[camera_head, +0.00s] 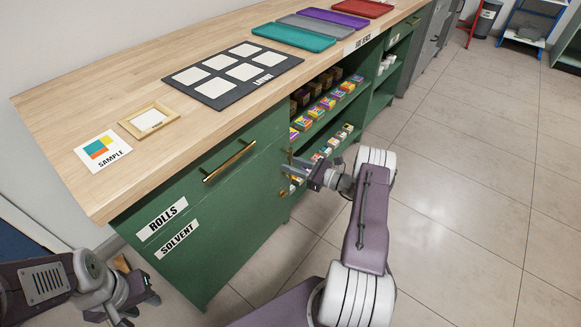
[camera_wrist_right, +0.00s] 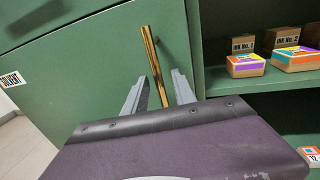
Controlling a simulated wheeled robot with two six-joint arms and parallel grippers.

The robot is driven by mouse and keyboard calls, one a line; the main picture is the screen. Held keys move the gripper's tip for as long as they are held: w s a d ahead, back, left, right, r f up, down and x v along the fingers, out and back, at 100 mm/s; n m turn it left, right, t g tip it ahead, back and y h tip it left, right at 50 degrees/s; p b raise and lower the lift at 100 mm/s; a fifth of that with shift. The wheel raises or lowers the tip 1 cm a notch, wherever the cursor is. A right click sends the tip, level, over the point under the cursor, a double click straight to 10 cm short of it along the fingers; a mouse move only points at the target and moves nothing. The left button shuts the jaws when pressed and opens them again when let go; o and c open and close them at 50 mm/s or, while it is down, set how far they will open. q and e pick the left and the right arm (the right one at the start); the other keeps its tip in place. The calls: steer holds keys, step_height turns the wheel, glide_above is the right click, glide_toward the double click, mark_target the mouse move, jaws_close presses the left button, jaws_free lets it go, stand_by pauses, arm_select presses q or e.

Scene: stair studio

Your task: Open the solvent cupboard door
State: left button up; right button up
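The green solvent cupboard door (camera_head: 232,236) is under the drawer, with a SOLVENT label (camera_head: 177,238). It looks closed. Its upright brass handle (camera_wrist_right: 154,66) shows in the right wrist view, near the door's right edge. My right gripper (camera_head: 294,173) is at that edge in the head view, where it hides most of the handle. In the right wrist view its two fingers (camera_wrist_right: 159,92) are spread, with the handle's lower end between them and gaps on both sides. My left gripper (camera_head: 146,298) is at the lower left, away from the door; its finger gap is unclear.
The ROLLS drawer (camera_head: 198,180) with a brass bar handle (camera_head: 230,160) is above the door. Open shelves with small boxes (camera_head: 322,108) adjoin on the right. The wooden worktop (camera_head: 101,102) holds a frame, a mat and trays. The tiled floor (camera_head: 470,190) at right is clear.

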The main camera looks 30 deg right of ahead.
steer(key=shift+w+a, duration=0.15)
steer(key=shift+w, duration=0.1)
jaws_close()
stand_by(1.3)
